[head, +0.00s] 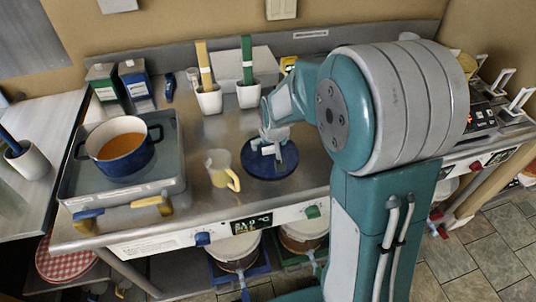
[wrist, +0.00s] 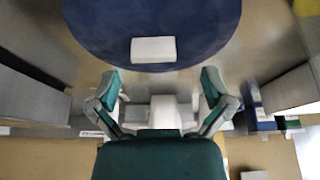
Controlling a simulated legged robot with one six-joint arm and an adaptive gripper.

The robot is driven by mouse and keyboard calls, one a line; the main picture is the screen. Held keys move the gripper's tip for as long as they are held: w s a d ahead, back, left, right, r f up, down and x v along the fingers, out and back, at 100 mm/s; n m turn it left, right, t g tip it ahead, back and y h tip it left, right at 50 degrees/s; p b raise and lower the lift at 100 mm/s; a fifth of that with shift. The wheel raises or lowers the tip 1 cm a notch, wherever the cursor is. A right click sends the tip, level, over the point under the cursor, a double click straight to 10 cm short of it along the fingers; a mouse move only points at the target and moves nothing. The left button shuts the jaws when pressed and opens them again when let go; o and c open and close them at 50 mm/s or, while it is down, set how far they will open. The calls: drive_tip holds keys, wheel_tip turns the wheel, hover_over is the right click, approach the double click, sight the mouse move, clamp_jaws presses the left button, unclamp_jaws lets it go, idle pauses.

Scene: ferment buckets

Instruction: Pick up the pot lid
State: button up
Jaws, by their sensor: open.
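The pot lid (head: 271,173) is a dark blue disc lying flat on the steel counter, right of the yellow mug. In the wrist view the lid (wrist: 150,16) fills the top, with its pale block-shaped knob (wrist: 153,49) near the edge facing my gripper. My gripper (head: 268,147) is over the lid in the head view and hides part of it. In the wrist view my gripper (wrist: 161,82) is open and empty, its fingers apart on either side of the knob's line, with the knob beyond the fingertips. A blue pot (head: 125,165) with orange contents stands on the left.
The pot stands on a grey tray-like unit (head: 75,187). A yellow mug (head: 220,168) is close left of the lid. White holders (head: 209,100) with yellow and green-handled tools stand behind. Boxes (head: 136,88) are at back left. Bare counter lies in front of the lid.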

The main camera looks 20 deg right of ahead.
sight(270, 148)
drive_tip(key=f, duration=0.1)
drive_tip(key=w+f, duration=0.1)
drive_tip(key=d+f, duration=0.1)
drive_tip(key=shift+w+d+f, duration=0.1)
drive_tip(key=shift+w+f, duration=0.05)
drive_tip(key=shift+w, duration=0.1)
drive_tip(key=shift+a, duration=0.4)
drive_tip(key=c, duration=1.2)
drive_tip(key=shift+d, duration=0.2)
drive_tip(key=shift+s, duration=0.1)
